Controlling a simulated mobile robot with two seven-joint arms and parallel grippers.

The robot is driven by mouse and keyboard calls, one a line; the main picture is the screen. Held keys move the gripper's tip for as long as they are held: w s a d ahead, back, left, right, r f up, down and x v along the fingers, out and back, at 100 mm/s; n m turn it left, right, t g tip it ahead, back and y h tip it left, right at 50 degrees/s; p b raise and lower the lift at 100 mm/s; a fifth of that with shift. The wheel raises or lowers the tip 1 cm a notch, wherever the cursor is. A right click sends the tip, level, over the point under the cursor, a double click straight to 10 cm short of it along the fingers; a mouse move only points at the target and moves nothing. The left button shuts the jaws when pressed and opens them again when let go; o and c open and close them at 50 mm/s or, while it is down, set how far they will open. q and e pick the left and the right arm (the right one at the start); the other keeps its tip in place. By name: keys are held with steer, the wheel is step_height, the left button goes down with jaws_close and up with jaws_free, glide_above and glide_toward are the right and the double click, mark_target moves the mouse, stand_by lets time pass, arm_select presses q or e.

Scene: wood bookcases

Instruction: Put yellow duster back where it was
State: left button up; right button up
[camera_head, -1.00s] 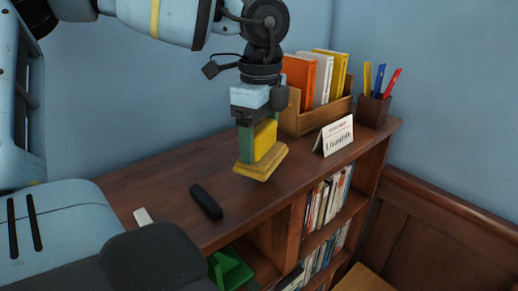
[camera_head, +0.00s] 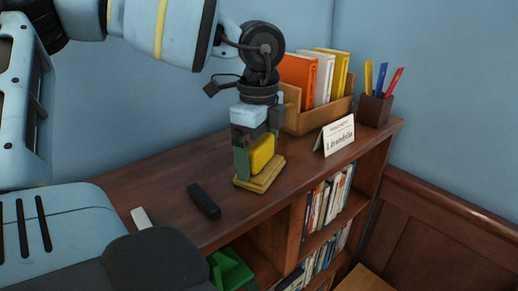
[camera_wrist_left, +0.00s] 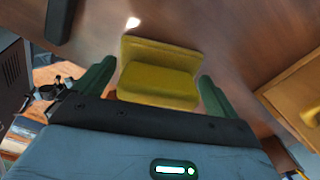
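The yellow duster (camera_head: 261,172) has a block-shaped grip on a wider flat base. In the head view it rests flat on the brown bookcase top, right of a black oblong object. My left gripper (camera_head: 252,163) points down over it, with green fingers on either side of the grip. In the left wrist view the duster (camera_wrist_left: 158,82) lies between the two fingers (camera_wrist_left: 159,78), with narrow gaps beside it. The left gripper looks open around it. One finger is partly hidden behind the duster in the head view. My right gripper is not in view.
The bookcase top (camera_head: 150,184) also holds the black object (camera_head: 204,201), a small white piece (camera_head: 141,217), a name card (camera_head: 338,136), a wooden book box (camera_head: 318,117) and a pen cup (camera_head: 374,108). Bare wood surrounds the duster. Books and a green item (camera_head: 230,268) sit on shelves below.

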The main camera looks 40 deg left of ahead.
mark_target(258, 141)
arm_select(q)
step_height(258, 141, up, 12)
steer(key=shift+r+b, duration=0.25)
steer(key=shift+b, duration=0.1)
stand_by(0.5)
steer(key=shift+f, duration=0.15)
